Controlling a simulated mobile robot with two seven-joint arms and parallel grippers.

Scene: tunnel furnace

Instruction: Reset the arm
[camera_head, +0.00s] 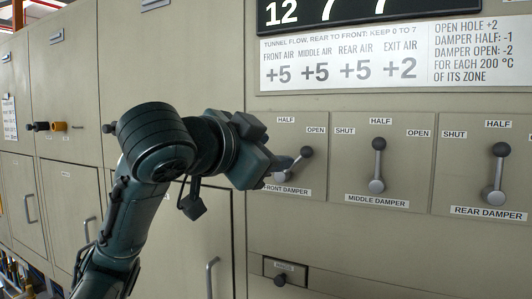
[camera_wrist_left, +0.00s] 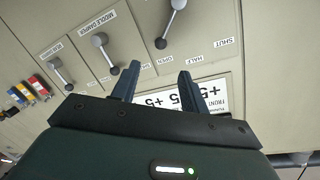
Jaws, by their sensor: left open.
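My left gripper (camera_head: 281,167) is in front of the front damper panel in the head view and hides its left part. In the left wrist view its two fingers (camera_wrist_left: 157,86) are spread with nothing between them. The front damper lever (camera_head: 303,158) leans up and right towards OPEN; it also shows in the left wrist view (camera_wrist_left: 169,23). I cannot tell from the head view whether the gripper touches it, but in the wrist view the fingers are apart from it. The middle damper lever (camera_head: 378,165) and rear damper lever (camera_head: 498,175) point up at HALF. My right gripper is not in view.
A tunnel flow sign (camera_head: 343,58) sits above the dampers, under a dark display (camera_head: 370,12). Below is a small slot labelled 12 (camera_head: 286,271) with a dark knob.

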